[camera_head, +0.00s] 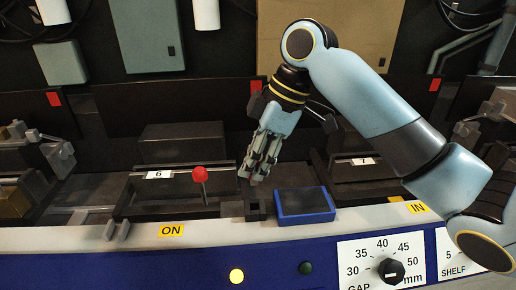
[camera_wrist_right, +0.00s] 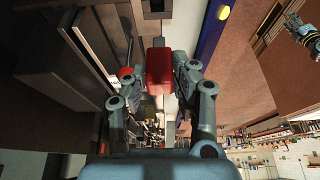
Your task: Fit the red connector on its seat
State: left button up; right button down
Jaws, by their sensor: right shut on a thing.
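The red connector (camera_wrist_right: 159,68) is a red block between the fingertips of my right gripper (camera_wrist_right: 158,75) in the right wrist view. In the head view my right gripper (camera_head: 260,165) points down, its fingers shut, and hides the connector. A small dark block with a square hole (camera_head: 254,216), which looks like the seat, stands on the ledge just below the fingertips. It also shows at the top edge of the right wrist view (camera_wrist_right: 153,14), apart from the connector. My left gripper is in neither view.
A red-knobbed lever (camera_head: 200,174) stands left of the dark block. A blue-rimmed tray (camera_head: 305,219) sits close on its right. The grey ledge (camera_head: 215,234) runs along the front, above a blue panel with a GAP dial (camera_head: 391,270). Dark machine blocks stand behind.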

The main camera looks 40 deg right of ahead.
aim_at(255, 183)
notch_tip(255, 183, down, 2)
jog(key=shift+d+f+b, duration=0.15)
jog(key=shift+f+b, duration=0.1)
jog(key=shift+b, duration=0.05)
notch_tip(255, 183, down, 2)
jog(key=b, duration=0.2)
jog(key=shift+f+b, duration=0.25)
jog(key=shift+b, duration=0.05)
jog(key=shift+w+f, duration=0.1)
jog(key=shift+f, duration=0.15)
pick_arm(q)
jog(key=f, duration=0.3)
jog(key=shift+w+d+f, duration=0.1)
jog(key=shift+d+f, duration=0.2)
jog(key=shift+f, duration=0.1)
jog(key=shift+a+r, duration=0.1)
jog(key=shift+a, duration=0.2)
pick_arm(e)
jog(key=shift+r, duration=0.1)
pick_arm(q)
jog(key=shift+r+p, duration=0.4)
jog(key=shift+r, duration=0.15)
pick_arm(e)
jog(key=shift+f, duration=0.25)
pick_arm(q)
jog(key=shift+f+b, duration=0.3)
pick_arm(e)
jog(key=shift+f, duration=0.9)
jog(key=shift+f, duration=0.45)
